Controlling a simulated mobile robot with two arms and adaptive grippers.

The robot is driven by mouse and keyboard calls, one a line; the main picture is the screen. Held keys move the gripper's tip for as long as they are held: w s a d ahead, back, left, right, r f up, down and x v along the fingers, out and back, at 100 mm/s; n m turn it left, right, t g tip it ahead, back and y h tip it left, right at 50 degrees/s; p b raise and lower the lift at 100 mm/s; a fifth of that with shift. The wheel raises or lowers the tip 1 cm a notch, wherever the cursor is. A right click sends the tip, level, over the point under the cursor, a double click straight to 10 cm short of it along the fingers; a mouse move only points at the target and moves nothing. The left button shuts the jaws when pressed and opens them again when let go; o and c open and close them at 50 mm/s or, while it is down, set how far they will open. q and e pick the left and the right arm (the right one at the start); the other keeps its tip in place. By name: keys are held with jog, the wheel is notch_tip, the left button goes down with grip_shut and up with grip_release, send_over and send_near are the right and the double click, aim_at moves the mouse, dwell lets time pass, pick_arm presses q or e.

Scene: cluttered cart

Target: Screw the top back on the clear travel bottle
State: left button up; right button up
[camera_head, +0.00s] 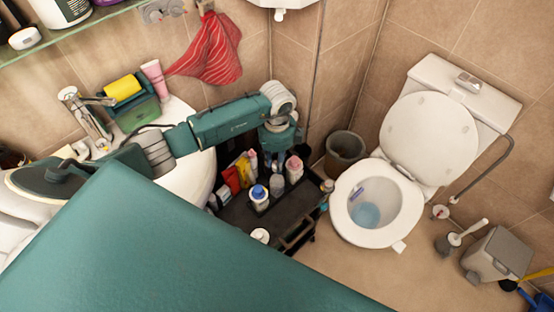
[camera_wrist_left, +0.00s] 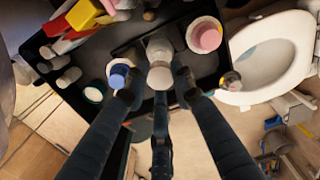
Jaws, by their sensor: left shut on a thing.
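The clear travel bottle (camera_wrist_left: 159,46) stands on the dark cart, between a blue-topped bottle and a pink-topped one. In the head view the clear bottle (camera_head: 277,185) shows just below my left gripper (camera_head: 273,158). In the left wrist view the fingers of my left gripper (camera_wrist_left: 156,90) reach in around a pale round top (camera_wrist_left: 160,78) and are shut on it. The top overlaps the bottle in this view. I cannot tell whether it is seated on the neck or how the threads sit. My right gripper is not in view.
The blue-topped bottle (camera_head: 259,196) and pink-topped bottle (camera_head: 294,168) stand close by. Red and yellow packets (camera_head: 240,174) crowd the cart's back left. A toilet (camera_head: 376,205) and waste bin (camera_head: 345,150) stand to the right. The sink (camera_head: 190,170) is to the left.

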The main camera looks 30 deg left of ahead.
pick_arm(q)
jog(key=b, duration=0.3)
send_over(277, 178)
notch_tip(277, 178, down, 4)
jog(key=shift+f, duration=0.1)
jog(key=shift+f+b, duration=0.5)
jog(key=shift+f, duration=0.1)
jog(key=shift+f, duration=0.45)
dwell(1.6)
jog(key=o, duration=1.1)
jog(key=shift+r, duration=0.3)
notch_tip(277, 178, up, 12)
jog(key=shift+f, duration=0.25)
